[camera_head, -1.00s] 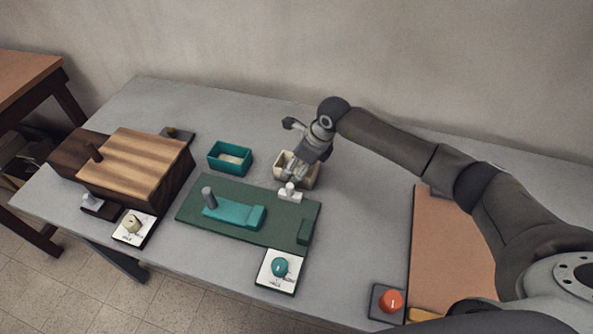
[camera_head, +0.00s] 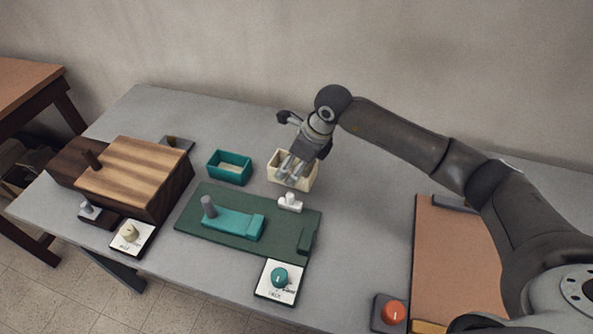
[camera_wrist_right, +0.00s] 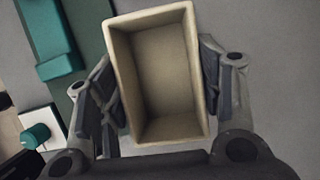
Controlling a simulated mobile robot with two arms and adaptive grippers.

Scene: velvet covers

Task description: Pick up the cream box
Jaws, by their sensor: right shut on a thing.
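The cream box (camera_head: 308,180) is an open, empty, rectangular box near the back middle of the grey table. My right gripper (camera_head: 291,168) comes down over it from above and is shut on it. In the right wrist view the cream box (camera_wrist_right: 160,75) sits between the two fingers of my right gripper (camera_wrist_right: 158,85), one finger pad against each long outer side. I cannot tell from these views whether its base touches the table. My left gripper is not in view.
A teal box (camera_head: 230,168) stands left of the cream box. A green board (camera_head: 285,225) with a teal slider and a small white piece (camera_head: 290,203) lies in front. A wooden block (camera_head: 140,175) is at left, an orange knob (camera_head: 393,312) at front right.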

